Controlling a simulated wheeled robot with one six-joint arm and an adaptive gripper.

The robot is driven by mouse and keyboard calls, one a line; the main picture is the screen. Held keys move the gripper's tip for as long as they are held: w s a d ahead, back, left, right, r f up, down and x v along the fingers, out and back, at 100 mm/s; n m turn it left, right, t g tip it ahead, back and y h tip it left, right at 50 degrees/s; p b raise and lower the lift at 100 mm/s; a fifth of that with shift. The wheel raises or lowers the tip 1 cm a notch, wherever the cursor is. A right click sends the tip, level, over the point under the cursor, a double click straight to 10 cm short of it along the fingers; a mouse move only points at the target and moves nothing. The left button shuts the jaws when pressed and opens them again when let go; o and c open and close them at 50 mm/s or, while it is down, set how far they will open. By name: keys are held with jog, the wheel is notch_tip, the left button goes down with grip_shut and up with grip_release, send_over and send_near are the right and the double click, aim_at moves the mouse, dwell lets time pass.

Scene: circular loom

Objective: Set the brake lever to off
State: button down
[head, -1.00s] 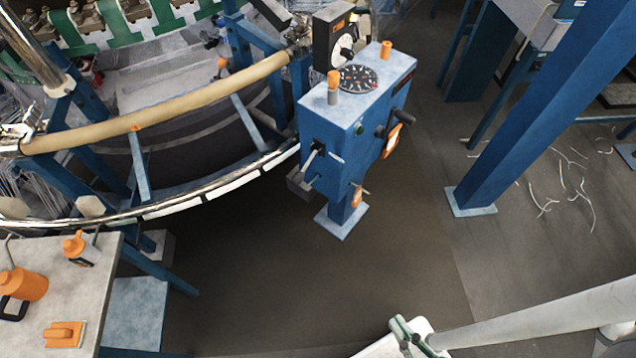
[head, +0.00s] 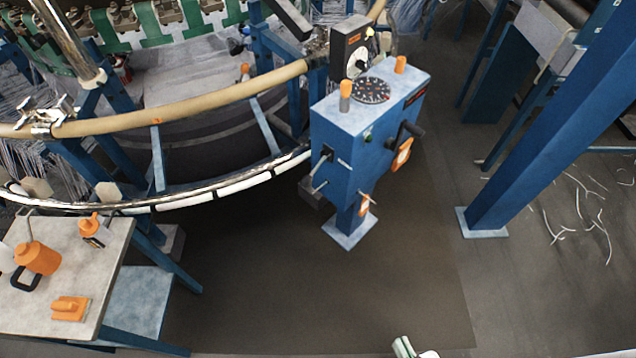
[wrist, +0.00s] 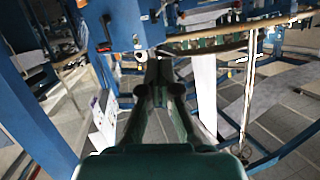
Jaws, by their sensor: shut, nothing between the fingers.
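The blue control box (head: 340,150) stands on a post with a foot plate, at centre in the head view. Levers stick out of its left face: one in a dark slot (head: 322,160) and a thin one below it (head: 320,187). A black handle (head: 410,131) is on its right face, and a small lever with an orange tag (head: 365,203) is low down. I cannot tell which is the brake lever. In the wrist view my gripper (wrist: 159,75) is shut and empty, pointing towards the blue box (wrist: 125,25).
The curved loom rail (head: 225,185) runs left of the box. A side table (head: 110,275) with orange bottles stands at lower left. A blue slanted post (head: 530,130) rises at right. Open floor (head: 290,290) lies in front of the box.

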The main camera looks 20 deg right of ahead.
aim_at(313, 173)
jog(key=w+d+f+m, duration=0.1)
jog(key=w+f+m, duration=0.55)
jog(key=w, duration=0.35)
jog(key=w+d+f+m, duration=0.1)
jog(key=w+f+m, duration=0.4)
jog(key=w+f, duration=0.3)
jog(key=w+d+m, duration=0.1)
jog(key=w+m, duration=0.8)
jog(key=w, duration=1.5)
jog(key=shift+d+r+t, duration=0.25)
jog(key=shift+r+t, duration=0.05)
jog(key=shift+r, duration=0.15)
jog(key=w+a, duration=0.3)
jog(key=w, duration=0.5)
jog(key=shift+w+a+f, duration=0.2)
jog(key=shift+w+a, duration=0.05)
jog(key=shift+w, duration=0.1)
